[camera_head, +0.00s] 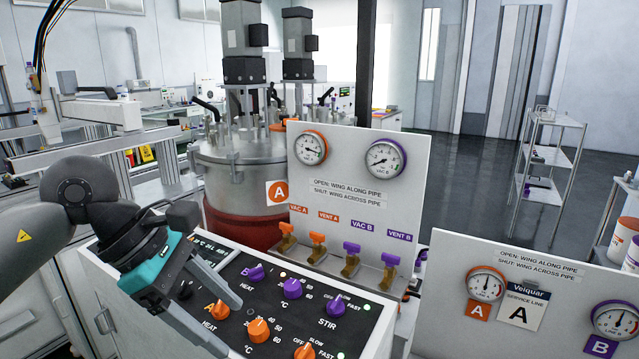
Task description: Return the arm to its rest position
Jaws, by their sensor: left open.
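My left arm (75,195) comes in from the left. Its gripper (222,318), with a teal band at the wrist, points down and right over the left part of the control panel (378,318). The gripper hides part of the panel's display and of the knobs near the A heat knob (217,309). I cannot tell whether the fingertips touch the panel. My right gripper is not in view.
A white gauge board (405,215) stands behind the panel, with orange valves (287,238) and purple valves (352,258) below it. A steel vessel (235,165) stands behind. Another gauge board (450,260) is at right. A shelf cart (548,155) stands on open floor farther back.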

